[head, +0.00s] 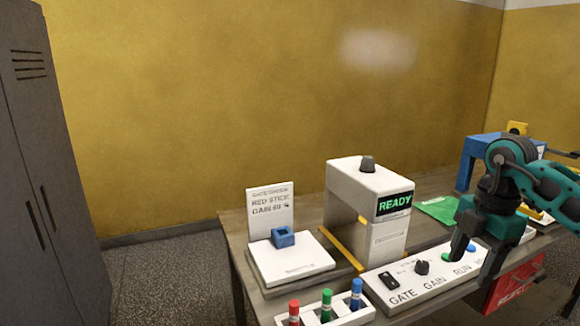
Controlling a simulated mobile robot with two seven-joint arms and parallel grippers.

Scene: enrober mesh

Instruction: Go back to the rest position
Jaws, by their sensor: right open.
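My right gripper (471,268) is at the right, its arm coming in from the right edge. Its two dark fingers point down and are apart, with nothing seen between them. They are over or in front of the right part of the white control panel (406,283), near a green button (447,256) and a blue button (471,247). I cannot tell whether the fingertips touch the panel. The panel also carries a black switch (391,278) and a black knob (422,267). My left gripper is not in view.
A white machine (367,197) reading READY stands on the table (238,246). Left of it are a white plate (291,266) with a blue block (283,237) and a sign (269,212). A white rack (340,309) holds red, green and blue sticks. A red bin (519,285) is below right.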

